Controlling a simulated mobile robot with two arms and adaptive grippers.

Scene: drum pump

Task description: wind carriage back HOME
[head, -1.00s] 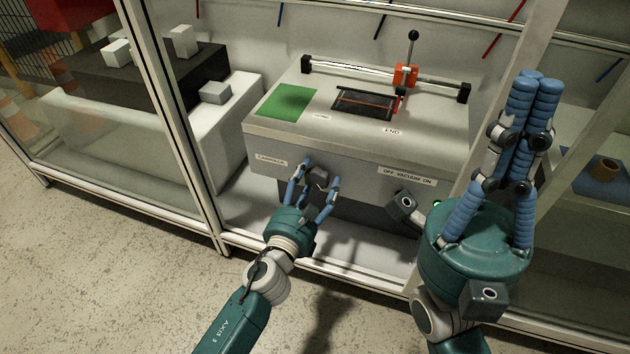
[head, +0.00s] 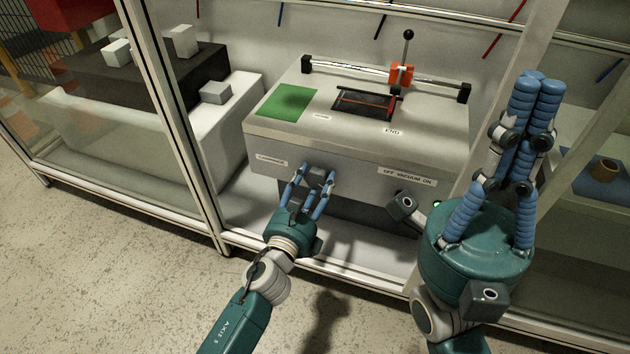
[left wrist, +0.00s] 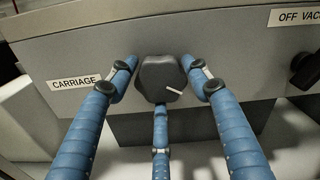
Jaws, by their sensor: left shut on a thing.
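The orange carriage (head: 402,75) with its black-knobbed upright lever sits on the rail (head: 345,69), towards the right end, above the END label (head: 392,131). The dark carriage knob (left wrist: 162,78) is on the machine's front face, right of the CARRIAGE label (left wrist: 76,83). Its white mark points right and slightly down in the left wrist view. My left gripper (head: 316,176) is shut on this knob, with its blue fingers spaced around it. My right gripper (head: 536,88) is raised at the right, its fingers together and nothing seen in them.
The machine top has a green pad (head: 286,102) and a dark framed slot (head: 362,104). The vacuum knob (head: 406,204) is right of the carriage knob. Cabinet posts (head: 180,120) stand either side of the opening.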

